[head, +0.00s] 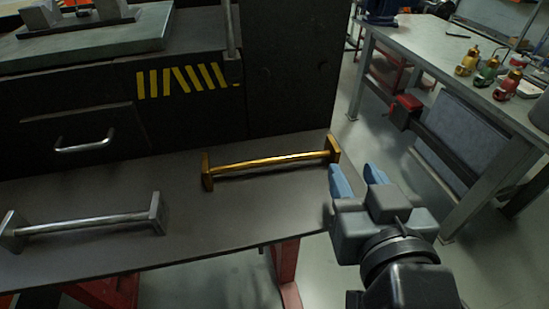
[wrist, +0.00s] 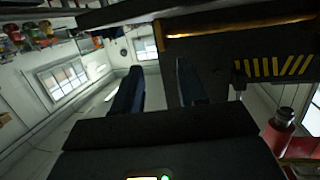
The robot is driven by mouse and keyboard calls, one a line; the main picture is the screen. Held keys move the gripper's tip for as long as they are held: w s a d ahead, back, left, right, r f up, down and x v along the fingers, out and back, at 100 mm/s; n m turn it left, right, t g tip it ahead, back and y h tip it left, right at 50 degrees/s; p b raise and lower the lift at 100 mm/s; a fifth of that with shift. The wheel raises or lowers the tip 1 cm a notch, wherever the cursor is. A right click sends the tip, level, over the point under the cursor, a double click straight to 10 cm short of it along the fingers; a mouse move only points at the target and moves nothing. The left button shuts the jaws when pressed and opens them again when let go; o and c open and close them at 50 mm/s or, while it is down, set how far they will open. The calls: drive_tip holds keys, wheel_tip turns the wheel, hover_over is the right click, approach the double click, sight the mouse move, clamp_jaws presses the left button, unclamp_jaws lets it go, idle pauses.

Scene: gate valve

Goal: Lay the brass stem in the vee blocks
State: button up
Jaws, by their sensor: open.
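The brass stem (head: 275,161) is a thin gold bar with a flat block-like piece at each end. It lies on the grey bench shelf in the middle of the head view, and shows along the top of the wrist view (wrist: 240,35). Two grey blocks (head: 42,15) on a raised plate at the top left look like the vee blocks; the frame edge cuts off their tops. My gripper (head: 354,168) is open and empty, just right of the stem's right end and apart from it. Its two blue fingers also show in the wrist view (wrist: 157,85).
A similar steel bar (head: 85,223) lies left on the shelf (head: 190,220). A dark cabinet (head: 285,70) with a drawer handle rises behind the shelf. A grey workbench (head: 420,50) with coloured valves (head: 487,70) stands at the right. Open floor lies between them.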

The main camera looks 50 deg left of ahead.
sight(338, 151)
drive_tip(key=p+x, duration=0.1)
drive_tip(key=x, duration=0.4)
drive_tip(key=shift+a+f, duration=0.1)
drive_tip(key=shift+a, duration=0.25)
drive_tip(key=shift+c, duration=0.3)
clamp_jaws()
